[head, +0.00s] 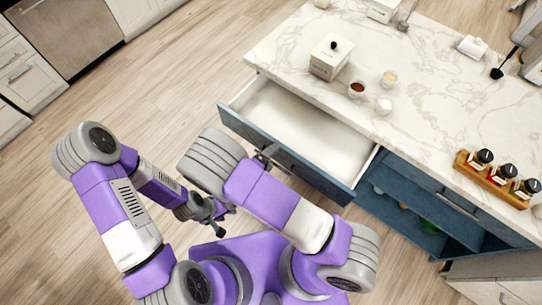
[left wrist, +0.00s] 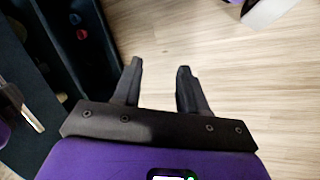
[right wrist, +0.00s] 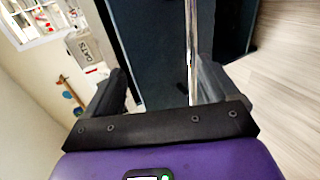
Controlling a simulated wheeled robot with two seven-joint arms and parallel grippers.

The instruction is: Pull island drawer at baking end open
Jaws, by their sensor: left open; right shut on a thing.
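The island drawer (head: 300,125) stands pulled out from under the marble top. Its blue front faces me and its white inside looks empty. My right gripper (head: 264,157) is at the drawer front, shut on its handle. In the right wrist view the metal handle bar (right wrist: 191,45) runs between the fingers of my right gripper (right wrist: 160,80), before the dark blue front. My left gripper (head: 213,217) is open and empty, lower and to the left of the drawer front. The left wrist view shows bare floor between the fingers of my left gripper (left wrist: 160,75).
An open blue compartment (head: 400,205) with items inside lies right of the drawer. Wood floor (head: 150,85) is free to the left.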

